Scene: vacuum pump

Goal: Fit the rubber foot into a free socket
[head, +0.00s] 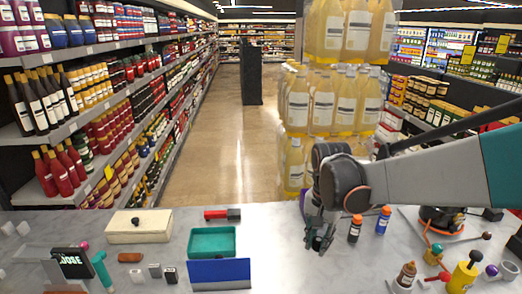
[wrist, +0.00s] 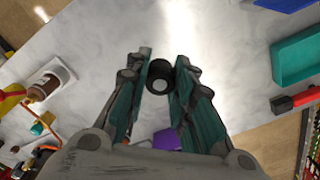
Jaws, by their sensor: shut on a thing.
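My gripper (head: 318,244) hangs above the grey table, right of the teal tray. In the wrist view my gripper (wrist: 166,68) has its two teal-lined fingers on either side of the rubber foot (wrist: 159,77), a short black cylinder with a paler round end facing the camera. The foot sits between the fingertips, clear of the camera's view of the table. In the head view the fingers mostly hide it. No socket can be made out in either view.
The teal tray (head: 212,243) and an upright blue panel (head: 220,273) stand left of my gripper, with a red-and-black tool (head: 222,214) behind. Two small bottles (head: 355,229) (head: 383,220) stand close on its right. Further right is clutter, including a yellow black-topped object (head: 463,276).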

